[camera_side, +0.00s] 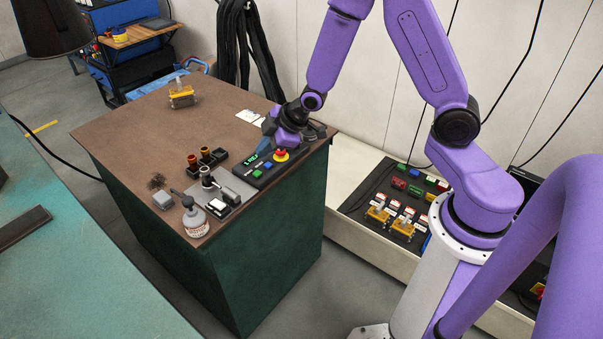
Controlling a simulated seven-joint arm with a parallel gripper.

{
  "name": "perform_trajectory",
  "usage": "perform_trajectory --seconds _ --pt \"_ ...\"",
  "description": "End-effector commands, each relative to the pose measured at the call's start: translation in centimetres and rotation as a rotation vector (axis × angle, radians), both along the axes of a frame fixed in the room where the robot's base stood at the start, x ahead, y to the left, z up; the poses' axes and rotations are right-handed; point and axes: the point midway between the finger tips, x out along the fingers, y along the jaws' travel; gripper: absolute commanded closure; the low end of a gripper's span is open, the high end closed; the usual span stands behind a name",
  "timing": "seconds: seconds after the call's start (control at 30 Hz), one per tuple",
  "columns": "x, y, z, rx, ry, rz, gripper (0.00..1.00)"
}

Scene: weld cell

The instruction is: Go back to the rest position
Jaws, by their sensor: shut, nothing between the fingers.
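My gripper (268,143) is at the end of my purple arm, low over the right back part of the brown bench top (135,120). It is shut and I see nothing held in it. Its fingertips are close to a black control box (257,174) with a green-lit display, coloured buttons and a red knob on yellow. I cannot tell whether the fingertips touch the box.
A yellow clamp-like block (181,96) stands on the far left of the bench. A black panel (393,200) with coloured parts lies beside my base. The bench's left middle is clear.

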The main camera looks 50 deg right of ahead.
Motion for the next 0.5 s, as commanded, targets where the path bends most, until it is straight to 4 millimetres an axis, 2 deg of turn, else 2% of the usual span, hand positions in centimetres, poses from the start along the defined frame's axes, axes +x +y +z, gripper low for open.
perform_trajectory --seconds 0.03,0.2,0.37,0.5 --pt "-1.6 1.4 1.3 0.007 0.033 0.017 1.00" --pt "-7.9 4.5 4.2 0.003 0.176 0.049 1.00" --pt "-14.6 5.7 6.8 -0.026 0.305 0.069 1.00" --pt "-20.7 5.3 8.9 -0.073 0.407 0.083 1.00"
